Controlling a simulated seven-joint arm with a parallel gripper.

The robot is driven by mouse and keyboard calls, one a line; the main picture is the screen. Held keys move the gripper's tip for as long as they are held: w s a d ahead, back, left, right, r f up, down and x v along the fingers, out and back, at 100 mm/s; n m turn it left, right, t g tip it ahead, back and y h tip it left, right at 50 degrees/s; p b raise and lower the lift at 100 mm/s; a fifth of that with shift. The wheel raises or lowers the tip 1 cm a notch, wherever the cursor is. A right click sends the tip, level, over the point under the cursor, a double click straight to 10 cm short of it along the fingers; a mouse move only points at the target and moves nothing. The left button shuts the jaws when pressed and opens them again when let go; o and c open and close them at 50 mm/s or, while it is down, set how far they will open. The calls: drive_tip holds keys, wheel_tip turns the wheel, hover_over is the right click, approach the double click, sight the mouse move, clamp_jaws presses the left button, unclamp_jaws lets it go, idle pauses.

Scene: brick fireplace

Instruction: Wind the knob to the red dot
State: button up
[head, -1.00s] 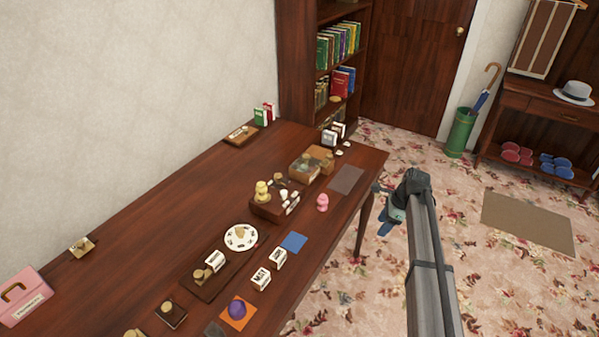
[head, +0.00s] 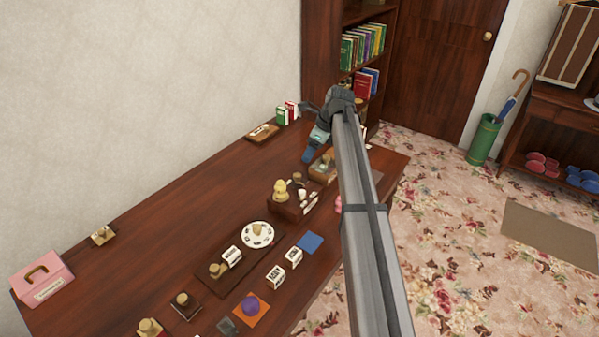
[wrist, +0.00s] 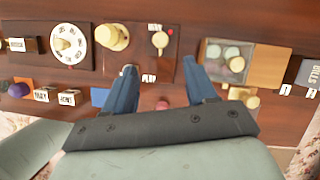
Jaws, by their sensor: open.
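A round white dial (head: 257,234) with lettering around its face and a cream knob (head: 257,229) at its centre lies on a dark wooden plate on the table. In the wrist view the dial (wrist: 84,28) is at the upper left, left of my gripper. My gripper (head: 315,147) hangs over the far part of the table, apart from the dial. In the wrist view its blue fingers (wrist: 159,66) are spread, with nothing held between them.
A box with a yellow rounded piece (head: 281,190) stands between the dial and my gripper. A windowed wooden box (head: 323,168) is near my gripper. White word blocks (head: 276,275), a purple ball (head: 250,305) and a pink case (head: 41,279) stand nearer. The table's back left is mostly clear.

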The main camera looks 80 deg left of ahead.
sight(298, 175)
drive_tip(key=x, duration=1.1)
drive_tip(key=shift+w, duration=0.1)
drive_tip(key=shift+c, duration=0.4)
clamp_jaws()
